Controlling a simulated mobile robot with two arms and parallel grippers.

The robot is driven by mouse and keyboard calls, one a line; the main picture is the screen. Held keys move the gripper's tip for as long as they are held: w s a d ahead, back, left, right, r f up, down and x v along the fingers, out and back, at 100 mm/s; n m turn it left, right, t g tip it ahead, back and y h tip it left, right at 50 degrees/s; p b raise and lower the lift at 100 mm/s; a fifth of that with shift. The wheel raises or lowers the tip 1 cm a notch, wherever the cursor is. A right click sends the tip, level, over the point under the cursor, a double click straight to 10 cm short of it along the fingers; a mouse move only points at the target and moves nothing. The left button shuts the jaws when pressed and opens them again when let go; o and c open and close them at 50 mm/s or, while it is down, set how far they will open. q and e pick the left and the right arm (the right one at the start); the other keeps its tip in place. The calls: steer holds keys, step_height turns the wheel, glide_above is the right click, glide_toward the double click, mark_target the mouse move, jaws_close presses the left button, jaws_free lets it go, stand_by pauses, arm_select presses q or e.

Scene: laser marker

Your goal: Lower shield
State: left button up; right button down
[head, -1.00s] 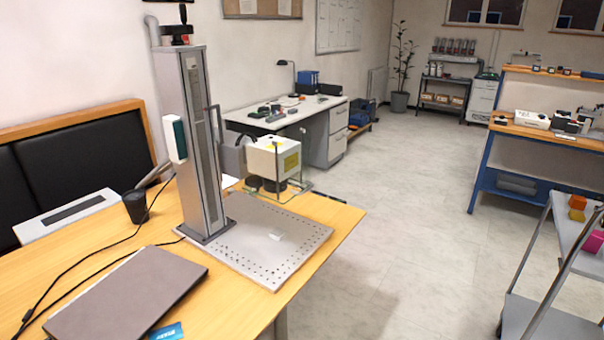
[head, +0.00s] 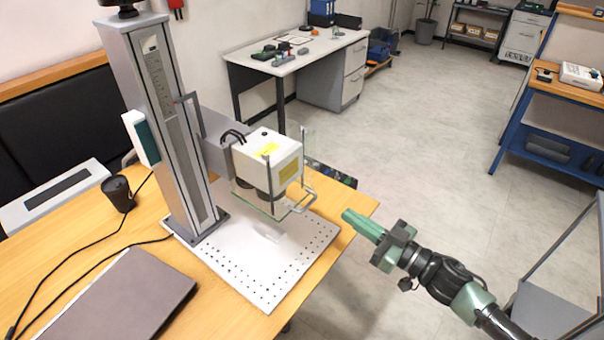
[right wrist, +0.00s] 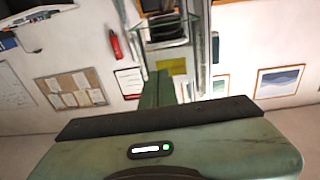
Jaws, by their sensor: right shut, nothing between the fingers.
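The laser marker's white head (head: 268,158) sticks out from a tall grey column (head: 165,125) in the head view. A clear shield (head: 309,150) surrounds the head, with a light handle (head: 304,203) at its lower right. The shield's lower edge hangs above the perforated base plate (head: 262,278). A small pale piece (head: 268,232) lies on the plate below. My right gripper (head: 347,215) is shut and empty, to the right of the handle and apart from it. In the right wrist view its fingers (right wrist: 160,88) point toward the marker's head and shield. My left gripper is out of view.
A closed laptop (head: 118,300), a black cup (head: 117,190) and cables lie on the wooden table (head: 60,255) to the left. A white desk (head: 290,55) stands behind. A grey cart (head: 560,270) stands at the right. Open floor lies between.

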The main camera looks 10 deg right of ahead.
step_height(320, 180, up, 2)
steer(key=a+y, duration=0.1)
steer(key=p, duration=0.3)
glide_toward(297, 178)
steer(key=shift+n, duration=0.4)
steer(key=x, duration=0.5)
steer(key=shift+w, duration=0.1)
step_height(297, 178, down, 3)
steer(key=shift+r, duration=0.15)
steer(key=shift+s+d+f, duration=0.15)
steer(key=shift+s+f, duration=0.2)
steer(key=shift+f, duration=0.4)
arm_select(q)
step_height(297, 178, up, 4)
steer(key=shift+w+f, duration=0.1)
